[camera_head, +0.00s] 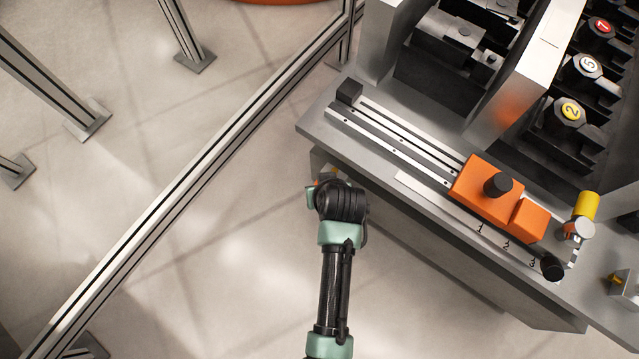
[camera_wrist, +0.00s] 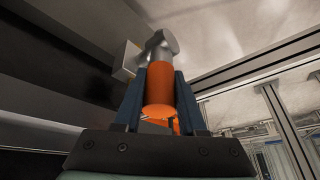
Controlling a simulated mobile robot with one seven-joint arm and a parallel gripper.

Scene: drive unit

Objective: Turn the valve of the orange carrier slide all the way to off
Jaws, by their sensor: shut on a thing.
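The orange carrier (camera_head: 472,183) sits on its rails toward the right end of the bench in the head view. In the wrist view, an orange valve handle (camera_wrist: 158,88) joins a grey metal hub (camera_wrist: 160,44) at the bench's side. My gripper (camera_wrist: 159,76) has its two dark fingers on either side of this handle, shut on it. In the head view my wrist is beside the bench's front left corner and hides most of the valve. The valve's off mark cannot be seen.
A yellow handle (camera_head: 587,204) on another grey hub stands at the bench's right. A black knob (camera_head: 552,268) is near the numbered scale. Numbered black units stand behind the rails. A metal frame rail (camera_head: 200,178) crosses the floor at left; open floor lies between.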

